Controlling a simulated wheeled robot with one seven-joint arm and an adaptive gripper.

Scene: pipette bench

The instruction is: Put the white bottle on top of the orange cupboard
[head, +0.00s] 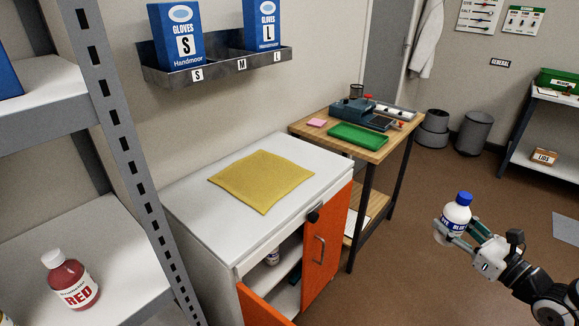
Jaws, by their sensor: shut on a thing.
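The white bottle (457,215) has a blue cap and a label with blue lettering. My gripper (452,230) is shut on it and holds it upright in the air, at the right of the head view. The cupboard has a white top (204,222) and orange doors (327,245). Its doors stand open. The bottle is to the right of the cupboard, apart from it, over the brown floor. A yellow cloth (262,180) lies on the middle of the cupboard top.
The cupboard top is bare around the cloth. A wooden bench (370,152) with a green tray (358,136) stands behind it. A shelf rack (110,110) with a red bottle (70,281) is at the left. A glove-box holder (215,67) hangs above.

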